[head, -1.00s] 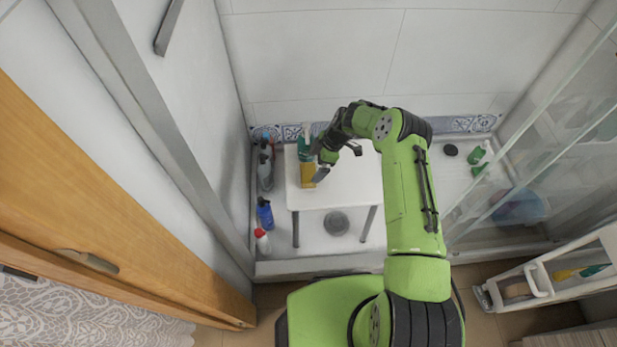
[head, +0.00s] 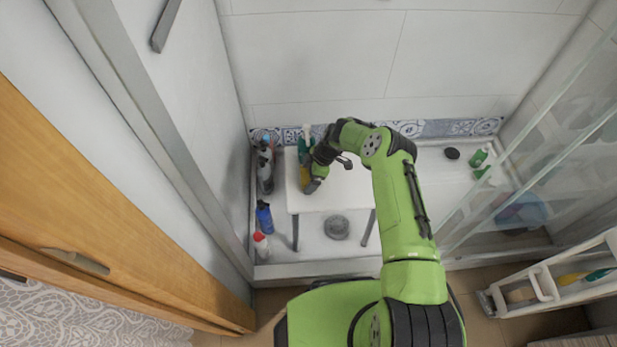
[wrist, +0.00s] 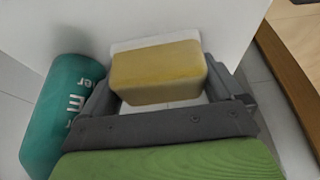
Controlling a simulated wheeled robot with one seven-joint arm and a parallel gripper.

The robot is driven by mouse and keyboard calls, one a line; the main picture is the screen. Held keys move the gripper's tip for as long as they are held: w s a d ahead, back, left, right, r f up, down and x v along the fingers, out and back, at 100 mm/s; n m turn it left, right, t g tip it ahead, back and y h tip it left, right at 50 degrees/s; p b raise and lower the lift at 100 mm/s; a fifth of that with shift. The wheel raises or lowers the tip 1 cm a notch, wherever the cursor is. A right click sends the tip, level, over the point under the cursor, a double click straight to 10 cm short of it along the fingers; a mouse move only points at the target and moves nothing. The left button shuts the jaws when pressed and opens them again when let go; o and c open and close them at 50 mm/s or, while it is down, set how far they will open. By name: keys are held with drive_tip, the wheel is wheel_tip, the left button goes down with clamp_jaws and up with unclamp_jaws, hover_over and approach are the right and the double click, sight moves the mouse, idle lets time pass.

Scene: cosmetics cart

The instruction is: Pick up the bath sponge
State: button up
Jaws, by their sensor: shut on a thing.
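The bath sponge is a yellow block with a pale far edge; it shows large between my gripper's fingers in the wrist view (wrist: 158,75). In the head view only a sliver of the sponge (head: 304,176) shows behind my gripper (head: 313,187), at the left end of the white table (head: 345,199). My gripper is shut on the sponge, with one finger along each side. I cannot tell whether the sponge touches the table.
A green bottle (wrist: 62,115) with white lettering is close beside the left finger. Grey (head: 265,172), blue (head: 264,215) and red-capped white (head: 261,243) bottles stand left of the table. A round grey thing (head: 336,227) is below it. Glass panels (head: 540,150) stand at right.

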sight(305, 174)
wheel_tip(305, 174, up, 4)
drive_tip(key=shift+r+p, duration=0.1)
drive_tip(key=shift+p, duration=0.7)
drive_tip(key=d, duration=1.8)
drive_tip(key=shift+f, duration=0.35)
